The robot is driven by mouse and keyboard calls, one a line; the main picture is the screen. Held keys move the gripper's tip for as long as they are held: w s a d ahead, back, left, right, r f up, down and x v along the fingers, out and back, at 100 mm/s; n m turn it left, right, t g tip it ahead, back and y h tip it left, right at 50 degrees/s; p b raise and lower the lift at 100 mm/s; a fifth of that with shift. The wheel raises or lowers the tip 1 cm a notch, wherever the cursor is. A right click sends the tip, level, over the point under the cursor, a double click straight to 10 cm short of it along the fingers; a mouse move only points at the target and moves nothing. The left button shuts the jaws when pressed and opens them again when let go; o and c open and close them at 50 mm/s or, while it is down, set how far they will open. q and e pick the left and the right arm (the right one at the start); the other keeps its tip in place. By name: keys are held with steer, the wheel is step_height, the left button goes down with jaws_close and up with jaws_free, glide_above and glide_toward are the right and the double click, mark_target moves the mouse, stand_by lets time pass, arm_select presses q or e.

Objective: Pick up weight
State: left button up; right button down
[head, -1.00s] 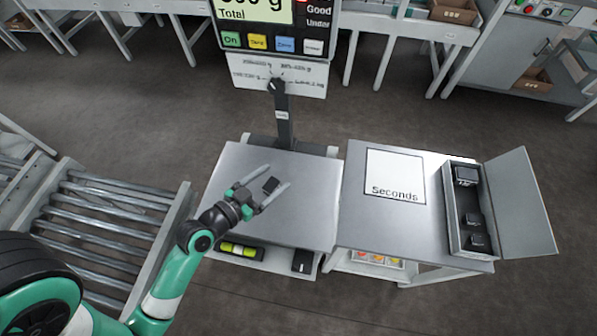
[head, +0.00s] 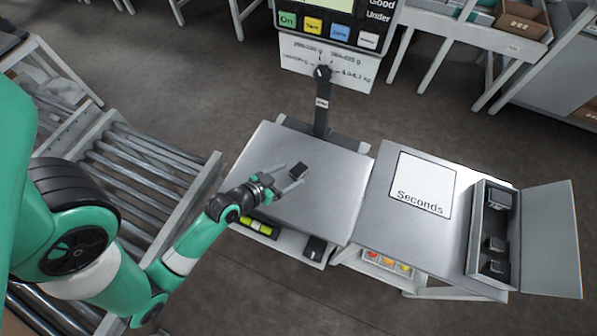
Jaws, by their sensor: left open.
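A small dark block-shaped weight (head: 299,170) shows over the left-middle part of the scale's grey metal platform (head: 325,205). My left gripper (head: 292,177) is over the platform too, its jaws open and pointing to the upper right. The weight shows between and just past the fingertips, with no clear grip on it. Whether a finger touches it is too small to tell. The open case (head: 469,235) at the right holds more dark weights (head: 499,197), and its lid (head: 552,235) is swung out to the right. My right gripper is out of view.
The scale's post (head: 321,110) and display (head: 340,28) stand behind the platform. A side table with a white "Seconds" square (head: 422,184) is to the right. A roller conveyor (head: 150,165) is at the left. A lower shelf holds a level (head: 262,228) and colored items (head: 388,262).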

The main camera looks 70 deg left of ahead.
mark_target(297, 171)
arm_select(q)
steer(key=b+x, duration=0.2)
steer(key=x, duration=0.3)
steer(key=shift+w+r, duration=0.15)
steer(key=shift+r, duration=0.05)
steer(key=shift+c, duration=0.7)
jaws_close()
